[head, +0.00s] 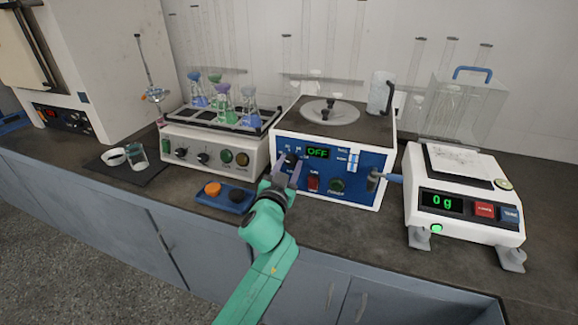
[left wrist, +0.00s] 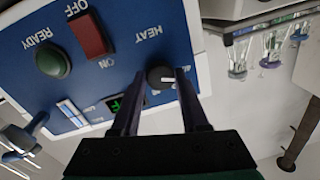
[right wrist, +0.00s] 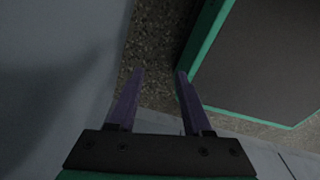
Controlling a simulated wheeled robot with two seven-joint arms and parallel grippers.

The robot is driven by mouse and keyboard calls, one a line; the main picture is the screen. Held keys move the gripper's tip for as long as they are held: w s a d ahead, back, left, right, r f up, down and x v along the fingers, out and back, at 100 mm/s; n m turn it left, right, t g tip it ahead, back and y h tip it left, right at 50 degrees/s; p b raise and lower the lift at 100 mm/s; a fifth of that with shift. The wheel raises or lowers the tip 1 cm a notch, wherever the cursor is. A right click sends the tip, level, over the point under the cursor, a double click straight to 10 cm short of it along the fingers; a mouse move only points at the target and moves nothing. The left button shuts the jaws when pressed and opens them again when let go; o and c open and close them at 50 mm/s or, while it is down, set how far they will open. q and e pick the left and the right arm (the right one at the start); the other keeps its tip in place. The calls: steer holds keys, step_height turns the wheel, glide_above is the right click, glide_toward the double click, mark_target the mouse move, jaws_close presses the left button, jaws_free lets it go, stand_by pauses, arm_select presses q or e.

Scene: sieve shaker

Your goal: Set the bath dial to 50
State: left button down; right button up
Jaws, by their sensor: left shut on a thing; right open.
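The bath (head: 358,190) is a blue-fronted box on the bench in the head view, with a green display (head: 318,153) that reads OFF. Its black dial (head: 291,159) is at the upper left of the panel; the left wrist view shows the dial (left wrist: 160,77) with a white pointer mark. My left gripper (head: 287,172) is at the panel, its fingers shut on the dial from both sides. A red heat switch (head: 313,183) and a green ready lamp (head: 337,186) are to the right of the dial. My right gripper (right wrist: 158,72) is open and empty, above the floor.
A shaker with coloured flasks (head: 212,148) stands left of the bath, and a balance (head: 465,195) reading 0 g stands right. A blue tray (head: 222,204) with an orange and a dark disc lies in front. A blue-handled tap (head: 374,178) sticks out from the panel.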

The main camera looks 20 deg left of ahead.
arm_select(q)
steer(key=m, duration=0.4)
steer(key=shift+f, duration=0.1)
steer(key=m, duration=0.4)
steer(key=shift+m+h, duration=0.3)
steer(key=shift+h, duration=0.1)
steer(key=shift+c, duration=2.1)
jaws_free()
steer(key=shift+s, duration=0.1)
